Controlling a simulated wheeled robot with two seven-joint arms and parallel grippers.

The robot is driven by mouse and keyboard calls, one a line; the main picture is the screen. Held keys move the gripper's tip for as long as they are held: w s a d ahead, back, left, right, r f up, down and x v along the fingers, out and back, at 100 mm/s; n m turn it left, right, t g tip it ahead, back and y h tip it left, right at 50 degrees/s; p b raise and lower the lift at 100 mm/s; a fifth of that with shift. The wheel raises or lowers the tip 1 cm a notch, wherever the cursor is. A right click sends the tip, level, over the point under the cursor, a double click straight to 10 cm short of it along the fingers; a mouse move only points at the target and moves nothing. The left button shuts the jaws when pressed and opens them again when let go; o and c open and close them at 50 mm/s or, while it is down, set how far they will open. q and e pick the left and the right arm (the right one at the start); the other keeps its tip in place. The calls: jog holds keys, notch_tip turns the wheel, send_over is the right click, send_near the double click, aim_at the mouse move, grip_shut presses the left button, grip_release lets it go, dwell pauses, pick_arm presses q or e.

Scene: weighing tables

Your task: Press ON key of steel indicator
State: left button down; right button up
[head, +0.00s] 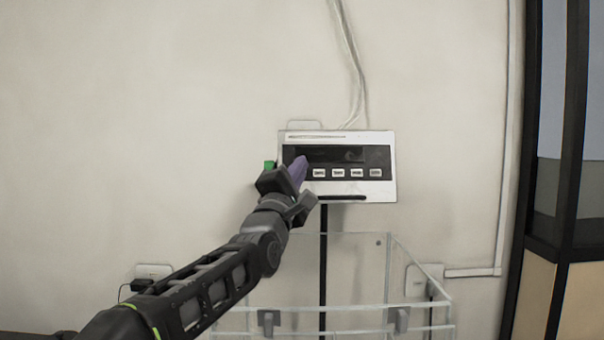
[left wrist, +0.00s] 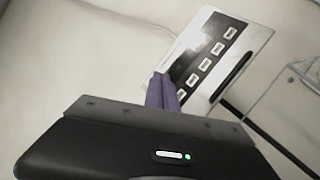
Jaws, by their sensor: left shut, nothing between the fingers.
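The steel indicator (head: 388,137) is a pale metal box on a post, with a dark front panel, a dark display (head: 338,155) and a row of several white keys (head: 357,173). The key labels are too small to read. My left gripper (head: 299,168) is shut and empty, its purple fingers in front of the left end of the key row. In the left wrist view the purple fingertips (left wrist: 161,82) overlap the panel near the end key (left wrist: 181,95). I cannot tell whether they touch it. My right gripper is not in view.
A clear-walled bin (head: 345,275) stands below the indicator. Cables (head: 352,60) run up the wall behind it. A small green thing (head: 269,164) shows left of the indicator. A wall socket (head: 152,271) is at lower left, and a dark-framed partition (head: 565,150) stands at right.

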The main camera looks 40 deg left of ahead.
pick_arm(q)
jog(key=w+a+f+p, duration=0.2)
jog(key=w+a+p, duration=0.2)
jog(key=w+a, duration=0.1)
jog(key=shift+w+f, duration=0.25)
jog(key=shift+w, duration=0.65)
jog(key=shift+a, duration=0.15)
dwell(1.6)
jog(key=shift+w+a+f, duration=0.1)
jog(key=shift+w+a, duration=0.1)
jog(key=shift+w, duration=0.15)
